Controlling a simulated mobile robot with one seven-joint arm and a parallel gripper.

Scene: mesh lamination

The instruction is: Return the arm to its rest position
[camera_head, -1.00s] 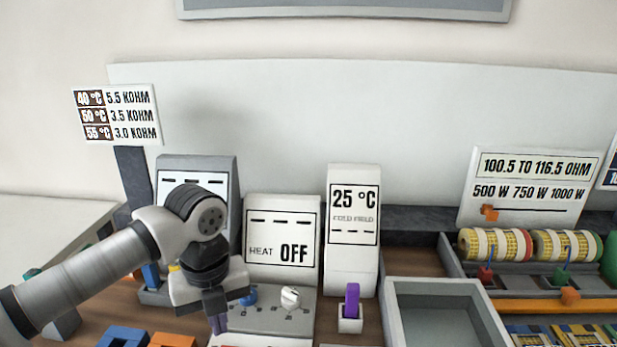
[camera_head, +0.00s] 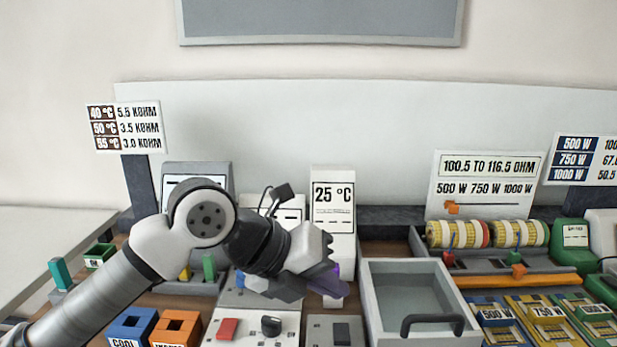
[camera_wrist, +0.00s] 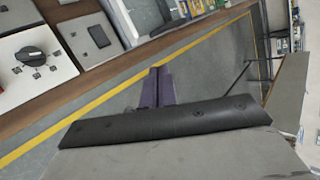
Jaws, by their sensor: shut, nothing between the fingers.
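My gripper (camera_head: 328,279) is in front of the 25 °C display panel (camera_head: 333,205) in the head view, raised above the bench and pointing right. My arm comes in from the lower left.
A grey open tray (camera_head: 400,270) with a dark handle stands right of my gripper. A control box with a black knob (camera_head: 271,326) and red switch lies below it. Blue (camera_head: 132,325) and orange (camera_head: 176,328) holders stand at front left. Yellow coils (camera_head: 455,234) sit at right.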

